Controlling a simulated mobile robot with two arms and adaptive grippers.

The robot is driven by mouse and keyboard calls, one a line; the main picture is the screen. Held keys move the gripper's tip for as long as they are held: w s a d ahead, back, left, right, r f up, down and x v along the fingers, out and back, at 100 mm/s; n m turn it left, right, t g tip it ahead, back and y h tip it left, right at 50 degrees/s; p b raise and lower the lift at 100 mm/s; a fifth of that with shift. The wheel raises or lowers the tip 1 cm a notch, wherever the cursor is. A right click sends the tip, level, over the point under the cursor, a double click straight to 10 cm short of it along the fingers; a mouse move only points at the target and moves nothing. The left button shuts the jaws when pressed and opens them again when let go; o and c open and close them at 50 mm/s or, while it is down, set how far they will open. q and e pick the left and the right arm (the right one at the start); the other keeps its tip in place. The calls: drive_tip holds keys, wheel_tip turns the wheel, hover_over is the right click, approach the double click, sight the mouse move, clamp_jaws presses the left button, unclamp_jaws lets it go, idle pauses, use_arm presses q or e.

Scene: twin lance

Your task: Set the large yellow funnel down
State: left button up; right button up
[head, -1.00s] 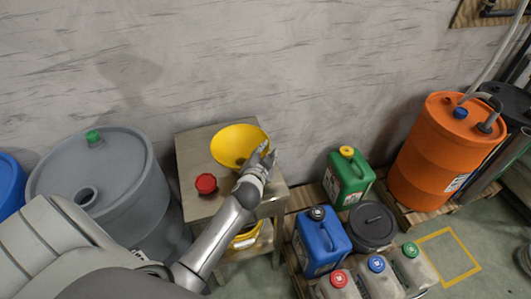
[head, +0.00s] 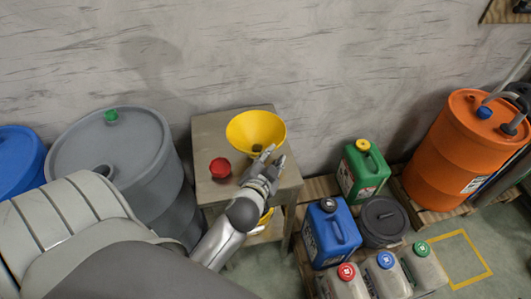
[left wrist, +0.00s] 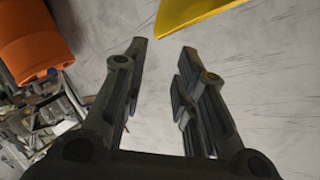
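The large yellow funnel (head: 252,124) is on the small metal table (head: 208,128), wide mouth up, looking roughly level. Its edge shows at the top of the left wrist view (left wrist: 190,12). My left gripper (head: 276,156) is just in front of the funnel, on the near right side. In the left wrist view the two fingers of the left gripper (left wrist: 163,48) are apart with nothing between them, and the funnel lies beyond the tips. My right gripper is in neither view.
A red cap-like object (head: 220,168) is on the table, left of my gripper. A grey drum (head: 110,150) stands left of the table. Green (head: 361,170) and blue (head: 331,235) canisters and an orange drum (head: 462,150) stand to the right. Another yellow object (head: 266,216) is partly hidden below.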

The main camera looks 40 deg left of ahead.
use_arm(q)
drive_tip(key=shift+s+r, duration=0.1)
drive_tip(key=shift+s, duration=0.05)
drive_tip(key=s+d+f+g+h, duration=0.1)
drive_tip(key=d+f+h, duration=0.1)
drive_tip(key=d+f, duration=0.5)
drive_tip(key=s+d+f+g+h, duration=0.1)
drive_tip(key=d+f+h, duration=0.2)
drive_tip(key=f, duration=0.8)
drive_tip(key=s+f+g, duration=0.3)
drive_tip(key=s+f, duration=0.4)
drive_tip(key=f, duration=0.5)
drive_tip(key=s+a+f+g, duration=0.1)
drive_tip(key=s+f+g, duration=0.1)
drive_tip(key=s+f, duration=0.4)
drive_tip(key=s+a+f+n+g, duration=0.1)
drive_tip(key=s+f+g, duration=0.2)
drive_tip(key=s, duration=1.1)
drive_tip(key=s+a+f+g, duration=0.1)
drive_tip(key=s+f+g, duration=0.1)
drive_tip(key=s+f, duration=0.7)
drive_tip(key=shift+s+a+f+g, duration=0.3)
drive_tip(key=shift+s+f, duration=0.1)
drive_tip(key=shift+s, duration=0.35)
drive_tip(key=shift+s, duration=0.1)
